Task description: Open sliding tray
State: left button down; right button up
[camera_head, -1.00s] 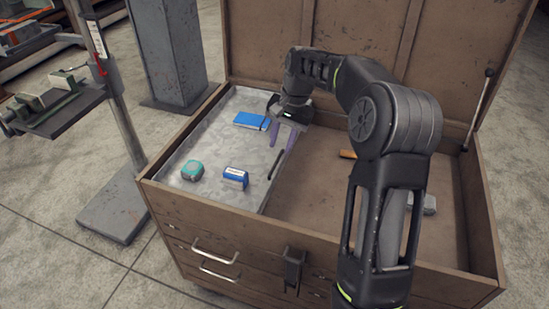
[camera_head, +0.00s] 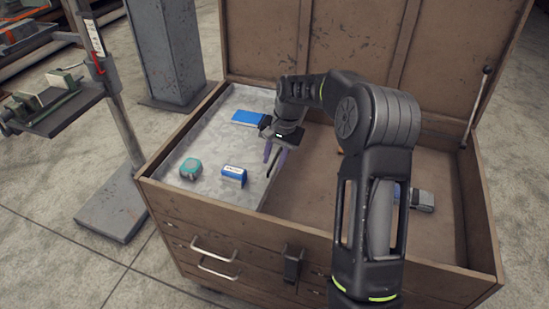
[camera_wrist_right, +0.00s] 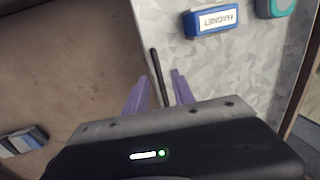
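The sliding tray (camera_head: 215,160) is a grey metal sheet-like tray in the left part of an open wooden chest. A thin black handle (camera_wrist_right: 155,66) stands at the tray's right edge. My right gripper (camera_head: 274,152) is over that edge, its purple fingers pointing down. In the right wrist view the fingers (camera_wrist_right: 158,84) are spread, with the handle showing between them; I cannot tell whether they touch it. My left gripper is out of view.
On the tray are a blue box (camera_head: 234,175), a teal round item (camera_head: 190,168) and a flat blue item (camera_head: 249,118). The chest's bare floor (camera_head: 310,190) is right of the tray, with a grey-blue object (camera_head: 421,200) farther right. The lid (camera_head: 330,50) stands open behind.

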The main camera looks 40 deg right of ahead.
grip_shut()
dwell(1.4)
